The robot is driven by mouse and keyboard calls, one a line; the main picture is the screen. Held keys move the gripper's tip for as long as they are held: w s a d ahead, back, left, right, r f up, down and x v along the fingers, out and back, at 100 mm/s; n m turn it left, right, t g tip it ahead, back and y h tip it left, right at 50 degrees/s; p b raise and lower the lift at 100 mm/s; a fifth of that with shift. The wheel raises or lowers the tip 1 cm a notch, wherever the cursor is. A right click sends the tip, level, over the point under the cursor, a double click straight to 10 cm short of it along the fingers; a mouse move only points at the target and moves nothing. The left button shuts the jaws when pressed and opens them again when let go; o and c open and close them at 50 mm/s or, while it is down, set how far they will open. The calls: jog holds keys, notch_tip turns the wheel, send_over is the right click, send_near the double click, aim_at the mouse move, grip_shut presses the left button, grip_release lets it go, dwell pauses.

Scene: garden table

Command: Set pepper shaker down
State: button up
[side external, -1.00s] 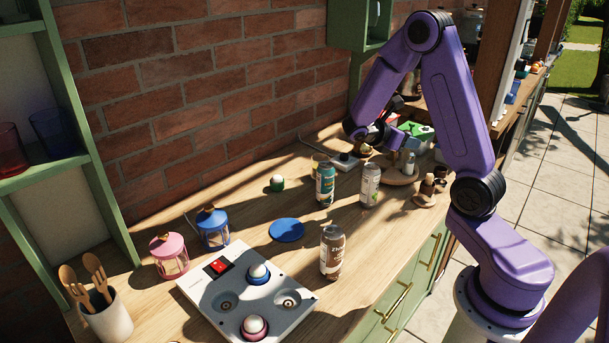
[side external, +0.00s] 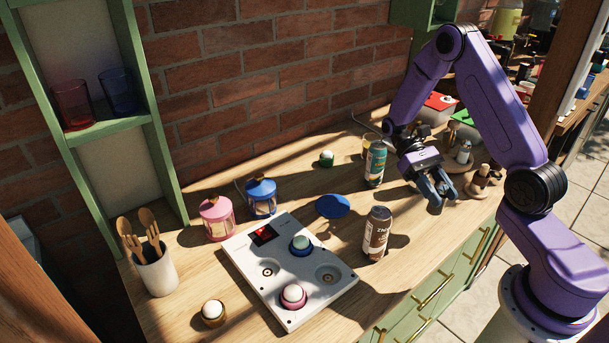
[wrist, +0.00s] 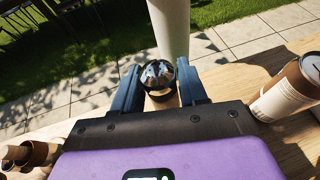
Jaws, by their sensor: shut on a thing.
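My gripper (side external: 437,198) is over the right part of the wooden counter, near its front edge, with its fingers pointing down and toward the front. In the wrist view the two dark fingers of my gripper (wrist: 163,88) close on both sides of a small round thing with a shiny, dark metal dome top, which I take as the pepper shaker (wrist: 159,74). Its lower body is mostly hidden. In the side view the shaker cannot be made out between the fingers. I cannot tell whether it touches the counter.
A brown can (side external: 377,234) stands left of my gripper, and a teal can (side external: 375,164) behind it. Wooden cups (side external: 480,181) and a tray with small bottles (side external: 463,152) are at right. A blue disc (side external: 332,206) and white button panel (side external: 290,270) lie further left.

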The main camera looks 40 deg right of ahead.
jog(key=w+a+m+t+y, duration=0.4)
jog(key=w+a+m+y, duration=0.1)
jog(key=a+m+y, duration=0.2)
jog(key=w+a+r+m+t+y, duration=0.1)
jog(key=w+r+m+t, duration=0.2)
jog(key=w+m+t, duration=0.6)
jog(key=w+a+r+m+t, duration=0.1)
jog(key=w+r+m+t, duration=0.2)
jog(key=w+m+t, duration=0.45)
jog(key=shift+n+t, duration=0.25)
jog(key=shift+n, duration=0.3)
jog(key=w+f, duration=0.3)
jog(key=w, duration=0.2)
jog(key=w+f, duration=0.4)
jog(key=w, duration=0.2)
jog(key=w+f, duration=0.3)
jog(key=w, duration=0.2)
jog(key=shift+w+d+f, duration=0.25)
jog(key=shift+w+d, duration=0.05)
jog(key=shift+w, duration=0.1)
jog(key=shift+f, duration=1.25)
jog(key=shift+f, duration=0.1)
